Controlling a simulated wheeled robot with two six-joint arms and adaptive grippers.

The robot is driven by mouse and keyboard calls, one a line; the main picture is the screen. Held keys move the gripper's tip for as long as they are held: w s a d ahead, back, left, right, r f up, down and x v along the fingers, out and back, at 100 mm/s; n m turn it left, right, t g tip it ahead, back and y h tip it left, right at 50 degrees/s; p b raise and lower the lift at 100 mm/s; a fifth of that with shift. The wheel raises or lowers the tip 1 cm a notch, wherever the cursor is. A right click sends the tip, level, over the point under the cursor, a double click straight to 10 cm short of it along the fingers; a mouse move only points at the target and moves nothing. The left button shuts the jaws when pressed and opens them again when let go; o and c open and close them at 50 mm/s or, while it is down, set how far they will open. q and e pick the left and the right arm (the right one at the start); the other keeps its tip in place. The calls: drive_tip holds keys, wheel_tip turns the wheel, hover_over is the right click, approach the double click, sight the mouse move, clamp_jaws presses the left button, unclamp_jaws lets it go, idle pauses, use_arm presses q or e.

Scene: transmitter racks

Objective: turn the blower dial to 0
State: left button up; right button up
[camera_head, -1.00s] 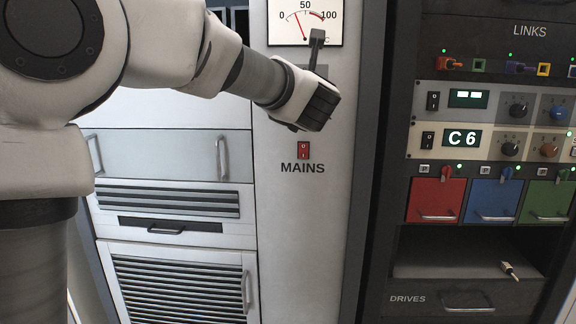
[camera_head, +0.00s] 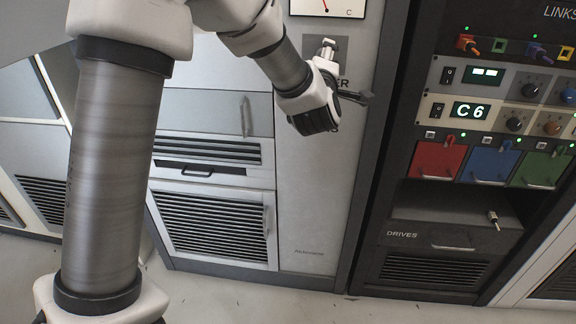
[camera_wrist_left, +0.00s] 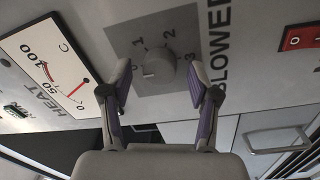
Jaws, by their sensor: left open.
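The blower dial (camera_wrist_left: 160,68) is a round grey knob on a darker grey plate with numbers around it. The plate (camera_wrist_left: 188,25) has the word BLOWER beside it. My left gripper (camera_wrist_left: 160,75) is open, with one finger on each side of the dial in the left wrist view; I cannot tell whether either touches it. The dial's pointer is too small to read. In the head view my left gripper (camera_head: 347,72) is at the white panel, in front of the plate (camera_head: 312,44) and most of the label, and hides the dial. My right gripper is not in view.
The heat gauge (camera_wrist_left: 58,70) is beside the plate, and a red switch (camera_wrist_left: 301,38) is on the other side. In the head view a dark rack (camera_head: 400,150) with coloured drive doors, knobs and displays stands to the right. Bare floor (camera_head: 290,300) lies below.

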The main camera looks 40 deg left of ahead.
use_arm(q)
drive_tip(key=s+d+m+h+p, duration=0.1)
drive_tip(key=s+d+m+p, duration=0.1)
drive_tip(key=s+m+p, duration=0.5)
drive_tip(key=d+m+p, duration=0.2)
drive_tip(key=m+p, duration=0.3)
drive_tip(key=m, duration=0.6)
drive_tip(key=s+d+f+m+g+h+p, duration=0.1)
drive_tip(key=s+d+f+g+h+p, duration=0.2)
drive_tip(key=f, duration=0.4)
drive_tip(key=s+d+f+m+g+h+p, duration=0.1)
drive_tip(key=s+f+g+h+p, duration=0.1)
drive_tip(key=f+g+p, duration=0.3)
drive_tip(key=s+d+f+g+h+p, duration=0.1)
drive_tip(key=s+d+f+g+p, duration=0.1)
drive_tip(key=s+f, duration=0.3)
drive_tip(key=s+d+f+g+h+p, duration=0.1)
drive_tip(key=s+d+f+g+p, duration=0.1)
drive_tip(key=s+f, duration=0.3)
drive_tip(key=s+p, duration=0.1)
drive_tip(key=s, duration=0.3)
drive_tip(key=shift+s+d+h, duration=0.15)
drive_tip(key=shift+s+h, duration=0.05)
drive_tip(key=shift+h, duration=0.1)
